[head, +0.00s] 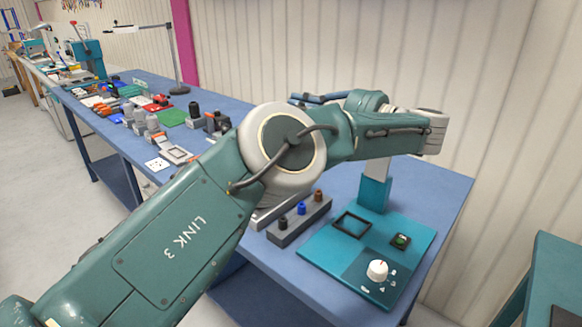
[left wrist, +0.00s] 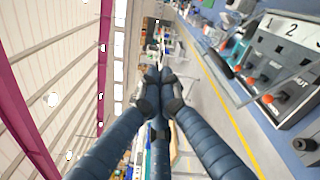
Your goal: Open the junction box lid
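A teal board (head: 330,248) lies on the near end of the blue bench, with a black square frame (head: 351,224), a white knob (head: 377,270) and a small dark part with a green top (head: 400,240). My left arm reaches over the bench and hides part of it. My left gripper (head: 318,98) shows as blue fingers beyond the arm, pointing left. In the left wrist view its blue ribbed fingers (left wrist: 157,75) converge with tips together, with nothing visible between them. My right gripper is not in view.
A grey block (head: 299,220) holds black, blue and brown pieces beside the teal board. A teal post with a grey upper part (head: 375,190) stands behind it. Tools and parts crowd the bench's far side. A numbered panel with orange-tipped levers (left wrist: 280,75) shows in the wrist view.

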